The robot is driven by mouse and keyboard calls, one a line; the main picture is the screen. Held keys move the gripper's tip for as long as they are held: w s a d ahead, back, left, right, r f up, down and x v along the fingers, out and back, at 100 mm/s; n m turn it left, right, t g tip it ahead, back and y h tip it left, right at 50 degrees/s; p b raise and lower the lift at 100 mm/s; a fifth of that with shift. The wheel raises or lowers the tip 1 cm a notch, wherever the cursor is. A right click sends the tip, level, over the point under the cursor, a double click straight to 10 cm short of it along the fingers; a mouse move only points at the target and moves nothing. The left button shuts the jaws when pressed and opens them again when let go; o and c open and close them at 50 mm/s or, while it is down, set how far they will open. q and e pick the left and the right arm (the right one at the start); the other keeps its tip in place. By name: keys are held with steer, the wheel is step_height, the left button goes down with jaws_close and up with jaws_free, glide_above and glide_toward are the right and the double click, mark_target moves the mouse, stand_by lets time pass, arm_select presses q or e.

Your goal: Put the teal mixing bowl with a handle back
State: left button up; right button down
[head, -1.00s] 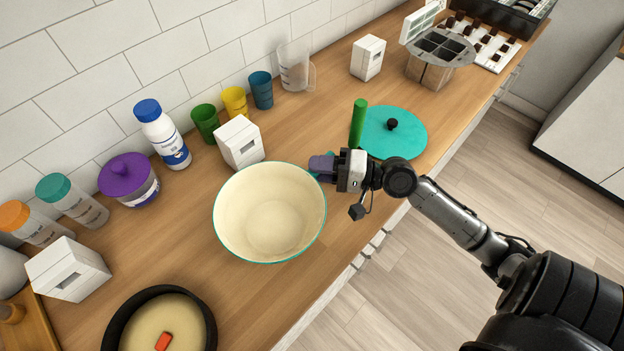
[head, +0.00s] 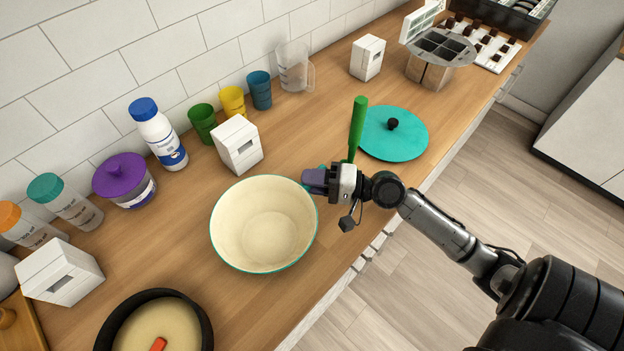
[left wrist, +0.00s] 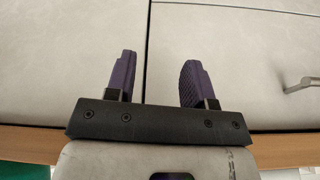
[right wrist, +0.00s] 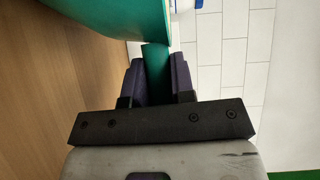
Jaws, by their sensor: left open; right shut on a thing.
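The teal mixing bowl (head: 264,222), cream inside with a teal rim, is over the wooden counter in the head view. I cannot tell whether its base touches the counter. My right gripper (head: 316,180) is at the bowl's right side, shut on its handle. In the right wrist view the teal handle (right wrist: 157,70) sits between the purple fingers of that gripper (right wrist: 158,82), with the bowl's outer wall (right wrist: 100,25) at upper left. My left gripper (left wrist: 155,80) is open and empty in the left wrist view, facing pale cabinet fronts; it is not in the head view.
A dark pan (head: 155,325) stands in front of the bowl, and a white box (head: 238,144) stands close behind it. A teal lid (head: 393,134) and a green upright stick (head: 357,128) are to the right. Cups, bottles and a purple-lidded tub (head: 125,180) line the wall.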

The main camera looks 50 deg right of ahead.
steer(key=c, duration=1.4)
jaws_free()
steer(key=shift+f, duration=0.2)
steer(key=o, duration=0.4)
steer(key=shift+o, duration=0.2)
steer(key=shift+r, duration=0.1)
steer(key=shift+r, duration=0.25)
steer(key=b+v, duration=0.1)
steer(key=v, duration=0.9)
steer(key=shift+s+d+f+b, duration=0.1)
steer(key=shift+s+f+b, duration=0.05)
steer(key=shift+f+b, duration=0.15)
steer(key=shift+v, duration=0.8)
steer(key=shift+r, duration=0.1)
